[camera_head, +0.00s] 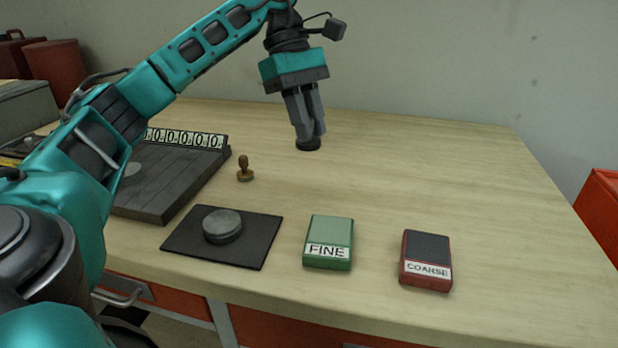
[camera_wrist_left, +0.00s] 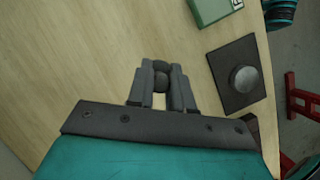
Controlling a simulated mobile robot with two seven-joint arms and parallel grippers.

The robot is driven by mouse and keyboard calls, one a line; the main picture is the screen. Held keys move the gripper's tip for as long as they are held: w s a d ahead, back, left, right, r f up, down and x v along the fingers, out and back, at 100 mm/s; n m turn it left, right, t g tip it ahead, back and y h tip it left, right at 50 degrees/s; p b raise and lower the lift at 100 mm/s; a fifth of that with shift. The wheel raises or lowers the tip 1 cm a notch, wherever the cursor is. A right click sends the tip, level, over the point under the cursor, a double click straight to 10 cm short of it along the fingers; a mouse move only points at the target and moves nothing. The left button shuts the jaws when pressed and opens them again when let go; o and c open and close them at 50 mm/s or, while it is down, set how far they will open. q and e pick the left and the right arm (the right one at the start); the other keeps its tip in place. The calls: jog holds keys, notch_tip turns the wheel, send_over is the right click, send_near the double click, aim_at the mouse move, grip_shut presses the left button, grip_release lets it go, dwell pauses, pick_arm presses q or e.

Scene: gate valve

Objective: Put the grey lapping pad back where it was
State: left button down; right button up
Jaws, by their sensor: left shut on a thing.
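My left gripper (camera_head: 309,137) points down over the back middle of the table, shut on a small dark grey piece (camera_head: 308,145) with a round base. I take this piece to be the grey lapping pad. Its base is at or just above the tabletop; I cannot tell if it touches. In the left wrist view the left gripper (camera_wrist_left: 162,76) has its fingers on both sides of the pad's rounded dark knob (camera_wrist_left: 162,68); the fingers hide part of it. My right gripper is not in view.
A brown knobbed piece (camera_head: 245,170) stands left of centre. A grey disc (camera_head: 222,225) lies on a black mat (camera_head: 263,250). The green FINE block (camera_head: 330,235) and red COARSE block (camera_head: 427,250) sit in front. A dark grooved board (camera_head: 170,180) with numbers is left. The right of the table is clear.

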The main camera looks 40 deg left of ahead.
pick_arm(q)
notch_tip(320, 180, down, 8)
jog(key=shift+r+b, duration=0.2)
jog(key=shift+b, duration=0.35)
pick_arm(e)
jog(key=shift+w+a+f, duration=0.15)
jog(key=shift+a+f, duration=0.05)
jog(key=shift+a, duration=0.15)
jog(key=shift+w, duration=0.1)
pick_arm(q)
jog(key=c, duration=1)
grip_release()
jog(key=shift+f, duration=0.1)
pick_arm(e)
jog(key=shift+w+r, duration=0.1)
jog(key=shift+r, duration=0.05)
